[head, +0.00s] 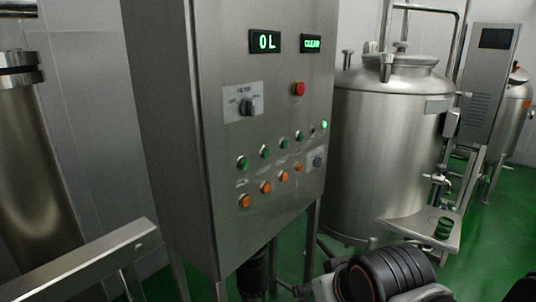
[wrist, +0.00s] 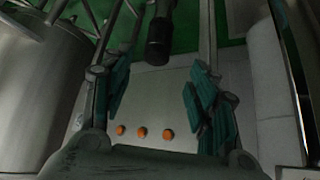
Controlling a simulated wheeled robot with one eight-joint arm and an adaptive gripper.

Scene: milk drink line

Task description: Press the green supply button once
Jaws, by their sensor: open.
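The steel control cabinet (head: 170,120) stands at centre left in the head view. Its sloped face has a row of green buttons (head: 265,151) above a row of orange buttons (head: 266,187). The button labels are too small to read, so I cannot tell which green one is supply. My gripper (wrist: 157,97) is open and empty in the wrist view, with teal pads apart. Orange buttons (wrist: 142,132) show between its fingers; no green button shows there. The gap to the panel is unclear. My fingers do not show in the head view.
The displays (head: 265,42) read "0 L" and "CLEAR". A filter knob (head: 247,107), a red button (head: 299,88) and a lit green lamp (head: 324,125) share the panel. A steel tank (head: 385,150) stands to the right. Green floor (head: 490,235) is open at right.

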